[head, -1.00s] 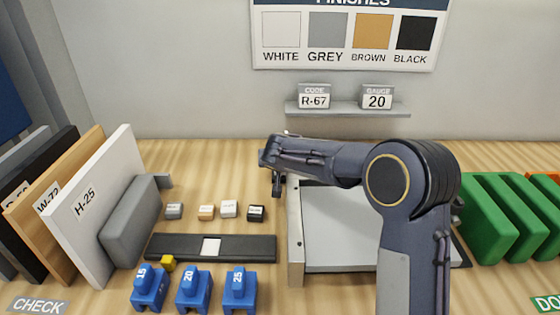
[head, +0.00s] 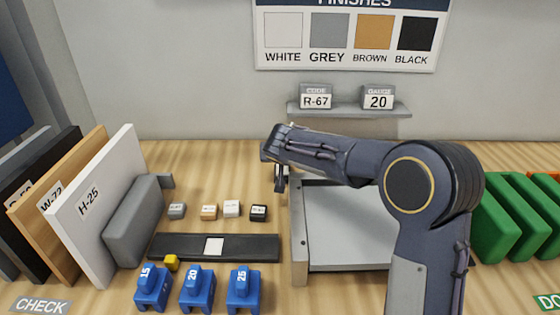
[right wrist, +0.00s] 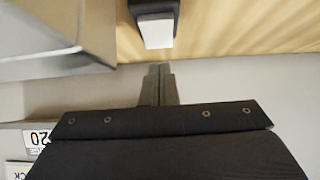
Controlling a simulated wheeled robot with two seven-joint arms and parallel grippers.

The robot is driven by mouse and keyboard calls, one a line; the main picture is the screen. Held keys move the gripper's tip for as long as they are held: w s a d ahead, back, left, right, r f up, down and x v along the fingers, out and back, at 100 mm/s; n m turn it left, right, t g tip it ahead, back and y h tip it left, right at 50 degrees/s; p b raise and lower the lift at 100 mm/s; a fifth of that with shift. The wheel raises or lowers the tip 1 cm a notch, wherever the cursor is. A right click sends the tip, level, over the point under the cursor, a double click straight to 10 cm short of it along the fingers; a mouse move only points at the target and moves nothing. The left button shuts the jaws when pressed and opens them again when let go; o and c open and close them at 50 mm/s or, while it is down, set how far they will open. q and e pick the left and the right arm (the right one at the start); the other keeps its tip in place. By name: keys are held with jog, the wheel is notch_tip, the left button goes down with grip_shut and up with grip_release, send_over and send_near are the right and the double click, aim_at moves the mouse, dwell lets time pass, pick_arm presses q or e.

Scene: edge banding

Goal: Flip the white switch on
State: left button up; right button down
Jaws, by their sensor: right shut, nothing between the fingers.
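A white switch (right wrist: 156,32) on a dark housing (right wrist: 151,7) shows at the top middle of the right wrist view. My right gripper (right wrist: 160,70) is shut and empty, its fingertips just below the switch in that picture with a small gap between them. In the head view my right gripper (head: 280,185) points down beside the left edge of the grey tray-like unit. I cannot clearly make out the switch in the head view; the arm may hide it. My left gripper is out of view.
The grey unit (head: 299,270) stands right of the gripper. Small labelled blocks (head: 231,208), a black strip (head: 180,246) and blue numbered blocks (head: 197,290) lie to the left. Upright boards (head: 105,215) are at far left, green pieces (head: 490,225) at right. A sign shelf (head: 350,110) is behind.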

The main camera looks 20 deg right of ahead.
jog(key=b+v, duration=0.1)
jog(key=v, duration=0.1)
jog(key=shift+a+r, duration=0.2)
jog(key=shift+r, duration=0.15)
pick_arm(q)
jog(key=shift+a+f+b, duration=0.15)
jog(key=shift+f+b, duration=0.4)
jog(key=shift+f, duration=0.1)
pick_arm(e)
jog(key=v, duration=0.8)
jog(key=shift+s, duration=0.3)
jog(key=shift+d+f, duration=0.15)
jog(key=shift+d, duration=0.1)
